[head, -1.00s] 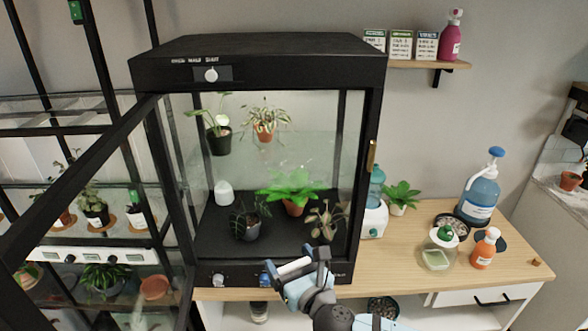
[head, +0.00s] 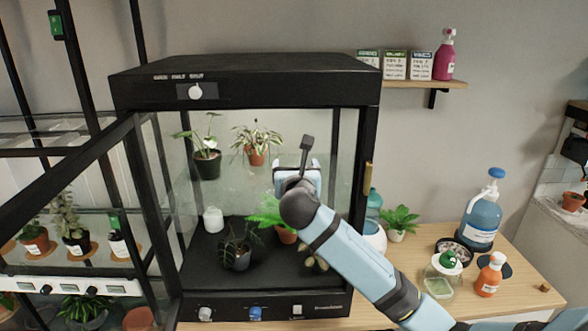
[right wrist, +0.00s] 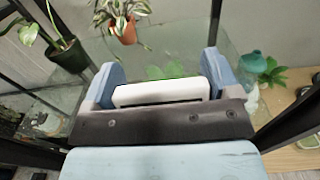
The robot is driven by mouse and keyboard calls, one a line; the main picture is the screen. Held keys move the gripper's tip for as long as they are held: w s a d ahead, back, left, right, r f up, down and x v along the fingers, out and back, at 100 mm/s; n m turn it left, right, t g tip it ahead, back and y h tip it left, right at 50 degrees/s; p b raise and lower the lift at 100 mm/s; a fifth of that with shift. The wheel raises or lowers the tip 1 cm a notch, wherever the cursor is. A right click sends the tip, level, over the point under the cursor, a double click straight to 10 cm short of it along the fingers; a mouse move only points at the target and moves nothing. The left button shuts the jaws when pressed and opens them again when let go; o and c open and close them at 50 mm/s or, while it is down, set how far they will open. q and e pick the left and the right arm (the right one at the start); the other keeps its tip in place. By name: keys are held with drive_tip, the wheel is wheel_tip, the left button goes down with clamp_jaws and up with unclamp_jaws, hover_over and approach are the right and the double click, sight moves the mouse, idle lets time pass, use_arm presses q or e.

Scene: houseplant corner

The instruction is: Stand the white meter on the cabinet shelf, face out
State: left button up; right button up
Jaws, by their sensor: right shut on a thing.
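My right gripper (head: 299,174) is inside the open front of the black cabinet (head: 245,66), right of the upper pots. In the right wrist view it is shut on the white meter (right wrist: 160,93), which lies crosswise between the blue fingers (right wrist: 163,74). The meter's face cannot be made out, and in the head view the gripper mostly hides it. The clear cabinet shelf (head: 230,171) carries two potted plants at its left and middle; its right part is behind my gripper. My left gripper is not in view.
A dark pot (head: 207,166) and a terracotta pot (head: 256,156) stand on the clear shelf. Below are several plants and a small white jar (head: 213,219) on the cabinet floor. The glass door (head: 70,175) stands open at left. Bottles stand on the wooden counter (head: 520,285).

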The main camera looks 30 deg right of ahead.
drive_tip(key=w+d+f, duration=0.1)
drive_tip(key=w, duration=0.1)
drive_tip(key=w+d+f, duration=0.1)
drive_tip(key=w, duration=0.1)
drive_tip(key=w+d+f+p, duration=0.1)
drive_tip(key=w+d, duration=0.1)
drive_tip(key=shift+w+f, duration=0.2)
drive_tip(key=shift+w, duration=0.05)
drive_tip(key=shift+f, duration=0.1)
